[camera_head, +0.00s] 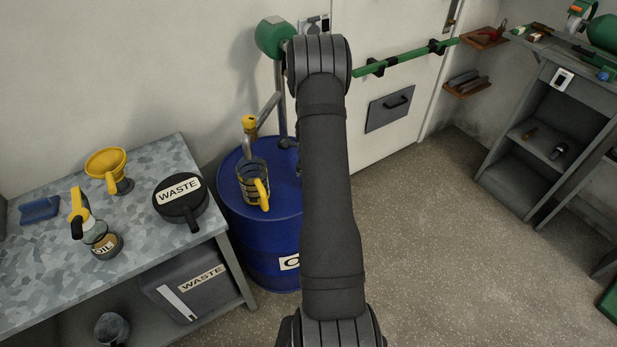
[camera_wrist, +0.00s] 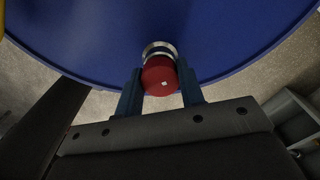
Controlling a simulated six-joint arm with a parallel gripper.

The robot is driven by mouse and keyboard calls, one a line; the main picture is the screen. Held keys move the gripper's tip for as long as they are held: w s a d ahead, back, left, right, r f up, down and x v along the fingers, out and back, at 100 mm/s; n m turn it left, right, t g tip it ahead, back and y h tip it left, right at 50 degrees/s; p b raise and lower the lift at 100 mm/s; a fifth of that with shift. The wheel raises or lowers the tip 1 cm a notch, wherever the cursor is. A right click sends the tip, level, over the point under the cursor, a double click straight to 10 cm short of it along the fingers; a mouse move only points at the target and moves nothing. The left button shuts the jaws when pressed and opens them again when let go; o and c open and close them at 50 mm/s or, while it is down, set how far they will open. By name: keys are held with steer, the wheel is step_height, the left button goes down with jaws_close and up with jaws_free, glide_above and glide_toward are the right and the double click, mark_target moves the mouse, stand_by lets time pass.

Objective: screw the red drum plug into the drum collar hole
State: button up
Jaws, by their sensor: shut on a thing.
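The red drum plug (camera_wrist: 160,78) is between the two fingers of my gripper (camera_wrist: 161,92) in the wrist view, and the gripper is shut on it. The plug is at the metal drum collar (camera_wrist: 158,48) near the rim of the blue drum. The plug covers part of the collar, so I cannot tell how deep it sits in the hole. The blue drum (camera_head: 246,232) stands right of the workbench in the head view. There my arm hides the plug, the collar and the gripper.
A glass jug with a yellow handle (camera_head: 252,185) stands on the drum, by a pump with a yellow spout (camera_head: 250,125).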

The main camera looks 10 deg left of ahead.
steer(key=shift+m, duration=0.9)
steer(key=shift+m, duration=0.9)
steer(key=shift+m, duration=0.8)
